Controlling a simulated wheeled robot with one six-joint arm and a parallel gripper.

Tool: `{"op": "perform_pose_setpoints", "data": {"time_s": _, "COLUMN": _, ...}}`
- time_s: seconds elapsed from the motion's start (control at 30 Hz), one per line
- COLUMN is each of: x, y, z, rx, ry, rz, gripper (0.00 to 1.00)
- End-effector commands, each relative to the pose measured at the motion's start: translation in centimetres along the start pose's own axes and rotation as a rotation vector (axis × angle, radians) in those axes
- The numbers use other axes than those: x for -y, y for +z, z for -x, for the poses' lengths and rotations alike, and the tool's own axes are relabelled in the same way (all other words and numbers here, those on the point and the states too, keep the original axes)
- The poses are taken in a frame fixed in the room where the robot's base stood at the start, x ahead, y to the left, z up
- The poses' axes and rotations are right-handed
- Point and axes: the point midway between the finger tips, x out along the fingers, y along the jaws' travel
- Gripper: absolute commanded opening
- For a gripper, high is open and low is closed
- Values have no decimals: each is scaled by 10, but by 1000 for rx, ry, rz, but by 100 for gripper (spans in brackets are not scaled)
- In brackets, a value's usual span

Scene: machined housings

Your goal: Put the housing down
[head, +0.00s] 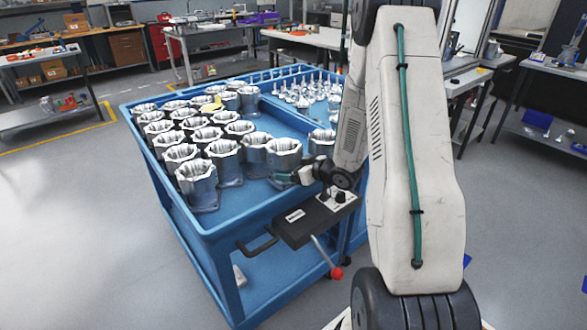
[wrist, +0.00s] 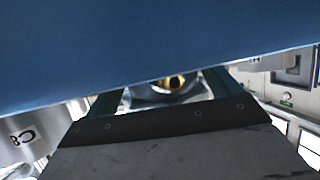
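A grey metal housing (head: 284,160) with a bright machined octagonal rim is at the near end of the blue cart's tray, upright beside other housings. My gripper (head: 288,178) reaches it low from the right, just over the tray's near edge. In the wrist view the two teal fingers of my gripper (wrist: 163,95) stand apart, with the housing (wrist: 160,96) filling the space between them. My gripper appears shut on it. The housing's base is partly hidden, so I cannot tell whether it touches the tray floor.
The blue cart (head: 228,215) holds rows of similar housings (head: 197,180) at left. A divider separates a second section with small metal parts (head: 305,92). A dark handle panel with a red-knobbed lever (head: 336,272) lies below my wrist.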

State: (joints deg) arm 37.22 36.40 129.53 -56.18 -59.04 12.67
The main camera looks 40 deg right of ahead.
Motion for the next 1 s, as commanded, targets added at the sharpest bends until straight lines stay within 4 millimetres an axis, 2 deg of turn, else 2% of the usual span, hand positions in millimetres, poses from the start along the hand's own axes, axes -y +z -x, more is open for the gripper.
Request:
{"op": "perform_pose_setpoints", "data": {"time_s": 0.27, "x": 0, "y": -2, "z": 0, "rx": -2, "ry": 1, "rz": 1, "gripper": 100}}
{"op": "perform_pose_setpoints", "data": {"time_s": 0.4, "x": -1, "y": -12, "z": 6, "rx": -4, "ry": 2, "rz": 4, "gripper": 100}}
{"op": "perform_pose_setpoints", "data": {"time_s": 0.8, "x": -2, "y": -10, "z": 91, "rx": -2, "ry": 6, "rz": 0, "gripper": 100}}
{"op": "perform_pose_setpoints", "data": {"time_s": 1.0, "x": -1, "y": -9, "z": 117, "rx": -2, "ry": 3, "rz": 1, "gripper": 100}}
